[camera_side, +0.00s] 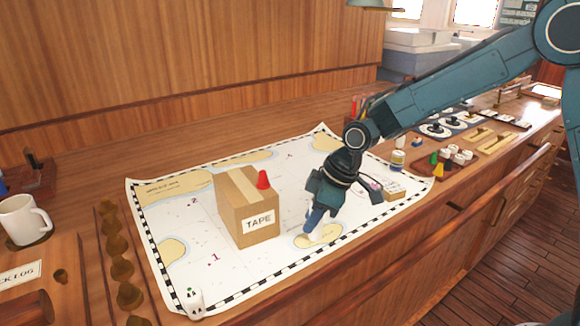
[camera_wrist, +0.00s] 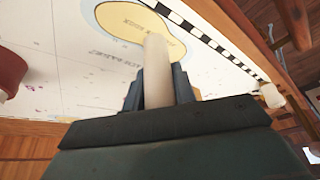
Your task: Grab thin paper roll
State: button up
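The thin paper roll (camera_wrist: 157,72) is a pale, slim cylinder in the wrist view. It sits between the two fingers of my gripper (camera_wrist: 158,90), which lie close against both its sides and look shut on it. Its far end sticks out past the fingertips over a yellow patch of the chart. In the side view my gripper (camera_side: 314,222) points down low over the chart, and a pale bit of the roll (camera_side: 327,233) shows beside the fingers. The near end of the roll is hidden by the gripper body.
A white mug (camera_side: 22,220) is at far left. Small pieces and trays (camera_side: 493,143) crowd the right. The chart's front left is mostly clear.

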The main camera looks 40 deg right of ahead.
jog(key=shift+c, duration=0.7)
jog(key=shift+r, duration=0.15)
notch_tip(320, 180, up, 20)
dwell(0.7)
